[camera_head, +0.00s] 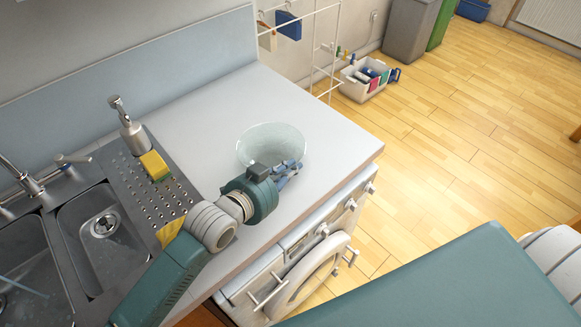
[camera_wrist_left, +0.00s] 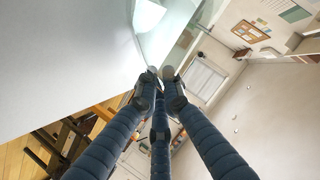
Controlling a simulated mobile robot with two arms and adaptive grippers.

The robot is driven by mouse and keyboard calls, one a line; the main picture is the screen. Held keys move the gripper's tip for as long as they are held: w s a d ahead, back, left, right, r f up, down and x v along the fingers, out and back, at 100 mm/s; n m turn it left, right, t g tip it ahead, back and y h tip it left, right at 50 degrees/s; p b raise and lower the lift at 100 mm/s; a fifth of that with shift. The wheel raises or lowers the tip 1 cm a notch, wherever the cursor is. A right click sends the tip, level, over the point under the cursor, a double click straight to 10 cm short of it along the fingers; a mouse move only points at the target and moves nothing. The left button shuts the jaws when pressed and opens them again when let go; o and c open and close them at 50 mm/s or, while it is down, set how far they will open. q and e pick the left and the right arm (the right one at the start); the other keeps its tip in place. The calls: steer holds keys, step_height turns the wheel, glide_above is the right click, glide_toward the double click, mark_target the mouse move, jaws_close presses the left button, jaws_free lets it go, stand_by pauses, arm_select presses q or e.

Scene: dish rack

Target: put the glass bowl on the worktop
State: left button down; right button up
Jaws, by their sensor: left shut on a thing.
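The glass bowl (camera_head: 268,143) is clear and pale. In the head view it appears over the white worktop (camera_head: 335,150), right of the sink. My left gripper (camera_head: 290,168) is shut on the bowl's near right side. I cannot tell whether the bowl's base touches the worktop. In the left wrist view the fingertips (camera_wrist_left: 158,74) are close together at the glass, and the worktop (camera_wrist_left: 60,60) fills the upper left. My right gripper is not in view; only part of my right arm shows at the lower right of the head view.
A metal sink (camera_head: 100,228) lies at the left, with a soap dispenser (camera_head: 131,132) and a yellow sponge (camera_head: 155,166) on its drainer. A white wire rack (camera_head: 313,45) stands beyond the worktop's far end. A washing machine (camera_head: 300,268) is below the front edge. Worktop around the bowl is clear.

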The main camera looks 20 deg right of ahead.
arm_select(q)
steer(key=c, duration=1.8)
jaws_free()
steer(key=shift+r, duration=0.1)
steer(key=shift+s+f, duration=0.1)
steer(key=shift+f, duration=0.15)
steer(key=v, duration=1.2)
steer(key=shift+r, duration=0.15)
jaws_close()
